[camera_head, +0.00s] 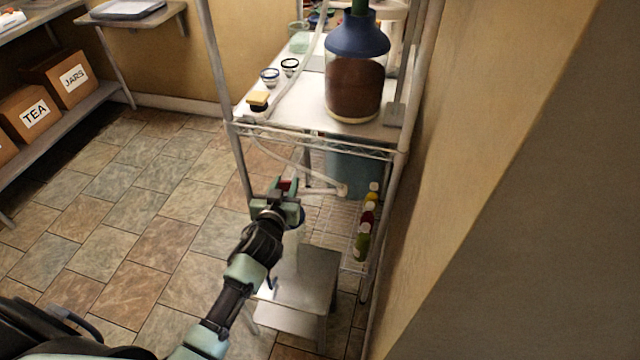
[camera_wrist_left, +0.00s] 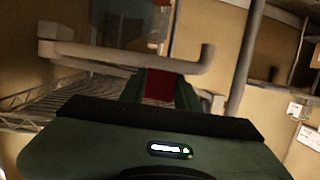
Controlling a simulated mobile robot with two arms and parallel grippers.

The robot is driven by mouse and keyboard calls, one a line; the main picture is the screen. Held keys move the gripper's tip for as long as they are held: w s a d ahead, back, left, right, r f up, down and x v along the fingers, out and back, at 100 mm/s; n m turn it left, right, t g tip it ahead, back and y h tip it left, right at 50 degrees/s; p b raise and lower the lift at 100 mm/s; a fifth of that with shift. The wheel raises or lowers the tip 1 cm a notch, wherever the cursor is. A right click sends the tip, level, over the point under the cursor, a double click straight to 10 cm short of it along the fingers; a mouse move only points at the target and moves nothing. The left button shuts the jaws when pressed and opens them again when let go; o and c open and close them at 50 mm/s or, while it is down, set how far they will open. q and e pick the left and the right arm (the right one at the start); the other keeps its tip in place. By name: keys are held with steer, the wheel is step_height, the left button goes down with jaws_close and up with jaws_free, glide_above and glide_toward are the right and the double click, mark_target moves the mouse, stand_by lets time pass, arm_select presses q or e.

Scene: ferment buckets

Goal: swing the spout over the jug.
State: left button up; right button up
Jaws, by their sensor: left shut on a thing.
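The spout (camera_head: 322,190) is a pale pipe that runs leftward from a fitting below the top shelf of the wire rack. In the left wrist view the spout (camera_wrist_left: 120,58) crosses in front of my fingers and ends in a bent tip. My left gripper (camera_head: 287,187) is shut on the spout near its free end; its red pads (camera_wrist_left: 159,86) show in the wrist view. A pale, clear vessel with a blue rim, seemingly the jug (camera_head: 291,248), stands below my gripper on a grey step stool (camera_head: 312,277). My gripper and arm hide part of it. My right gripper is out of view.
A thin hose hangs down the rack's front. Several bottles (camera_head: 362,240) stand on the lower shelf. A wall closes the right side; the tiled floor at left is clear.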

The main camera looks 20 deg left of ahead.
arm_select(q)
steer(key=shift+a, duration=0.3)
steer(key=shift+s+d+f+b, duration=0.15)
steer(key=shift+s+d+b, duration=0.15)
steer(key=shift+s, duration=0.25)
steer(key=shift+s+d+n+g+y, duration=0.1)
steer(key=shift+s+n+g+y, duration=0.2)
steer(key=shift+s+n+y, duration=0.15)
steer(key=shift+s+d+f+y+b, duration=0.1)
steer(key=shift+s+d+y+b, duration=0.2)
steer(key=shift+b, duration=0.25)
steer(key=shift+s+d+n+b, duration=0.25)
steer(key=shift+s+n+b, duration=0.15)
steer(key=shift+s, duration=0.15)
